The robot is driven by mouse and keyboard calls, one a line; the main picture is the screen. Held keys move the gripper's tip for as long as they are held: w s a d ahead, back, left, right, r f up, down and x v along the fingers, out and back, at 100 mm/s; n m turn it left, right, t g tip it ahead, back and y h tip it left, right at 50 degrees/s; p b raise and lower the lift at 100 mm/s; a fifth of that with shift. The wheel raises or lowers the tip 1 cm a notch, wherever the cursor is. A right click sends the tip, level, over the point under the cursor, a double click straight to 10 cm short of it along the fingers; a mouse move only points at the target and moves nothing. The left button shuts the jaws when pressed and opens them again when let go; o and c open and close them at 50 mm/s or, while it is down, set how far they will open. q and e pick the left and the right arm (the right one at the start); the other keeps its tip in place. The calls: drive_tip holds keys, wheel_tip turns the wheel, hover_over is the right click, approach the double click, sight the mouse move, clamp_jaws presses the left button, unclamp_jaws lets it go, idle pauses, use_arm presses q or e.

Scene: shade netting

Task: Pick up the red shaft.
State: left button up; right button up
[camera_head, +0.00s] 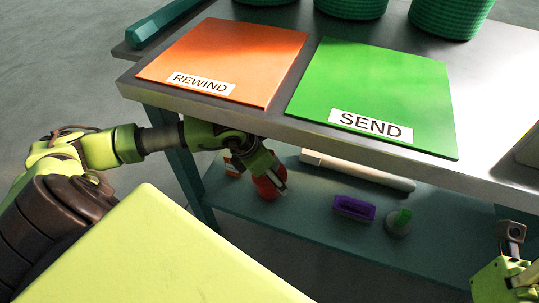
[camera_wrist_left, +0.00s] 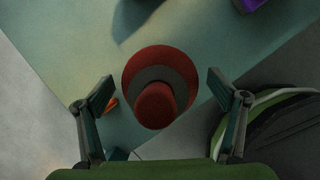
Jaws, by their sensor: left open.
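The red shaft (camera_head: 267,188) stands on the lower shelf under the table, partly hidden by my left gripper (camera_head: 278,172). In the left wrist view the red shaft (camera_wrist_left: 156,104) is seen end-on, with a wide red disc, a grey band and a narrower red end towards the camera. My left gripper (camera_wrist_left: 160,80) is open there, one finger on each side of the shaft with gaps showing. I cannot tell how far down the fingers reach. My right gripper (camera_head: 512,262) shows only in part at the right edge; its fingers are not clear.
The tabletop edge (camera_head: 300,134) overhangs the lower shelf (camera_head: 320,225). An orange REWIND mat (camera_head: 230,55) and a green SEND mat (camera_head: 375,90) lie on top. A pale bar (camera_head: 357,171), a purple block (camera_head: 353,208) and a green-topped grey part (camera_head: 399,221) are on the shelf.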

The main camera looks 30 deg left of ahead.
use_arm(q)
drive_tip(key=shift+f, duration=0.2)
drive_tip(key=c, duration=2)
drive_tip(key=shift+w+r, duration=0.1)
drive_tip(key=shift+w, duration=0.05)
